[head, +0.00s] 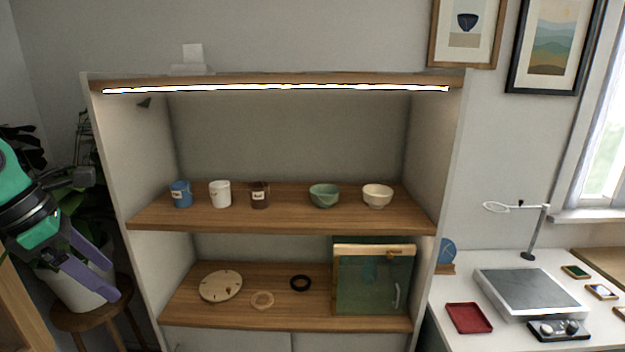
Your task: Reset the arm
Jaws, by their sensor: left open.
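My left gripper (112,268) is at the left edge of the head view, with its two purple fingers apart and nothing between them. It is left of the shelf unit (453,150), in front of a white plant pot on a wooden stool. My left arm comes in from the left edge in green and black. My right gripper is not in view.
The upper shelf (290,217) holds a blue cup (181,194), a white cup (220,194), a brown cup (259,195), a green bowl (324,195) and a cream bowl (377,196). The lower shelf holds a round board (221,286) and a green glass-fronted box (372,285). A white table stands right.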

